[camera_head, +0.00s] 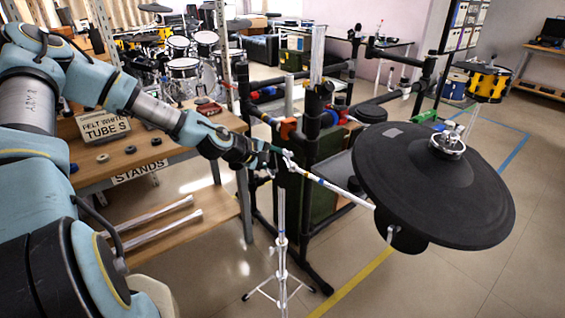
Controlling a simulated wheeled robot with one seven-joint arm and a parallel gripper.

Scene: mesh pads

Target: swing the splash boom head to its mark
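A thin chrome stand (280,220) stands on a tripod near the middle of the view. A slim pale boom rod (345,192) with a blue band slopes from the stand's top down to the right. Its right end is close to the large black cymbal pad (400,165); I cannot tell whether they touch. My gripper (284,160) is at the rod's upper left end, by the stand's top joint. The fingers are small and dark here, so I cannot tell whether they grip anything. No mark for the boom head can be made out with certainty.
A black tube rack (318,205) with coloured clamps stands behind the stand. A wooden shelf unit (185,228) with white tubes is at left. A yellow floor line (352,283) runs beside the tripod. Bare floor lies at lower right, beneath the cymbal pad.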

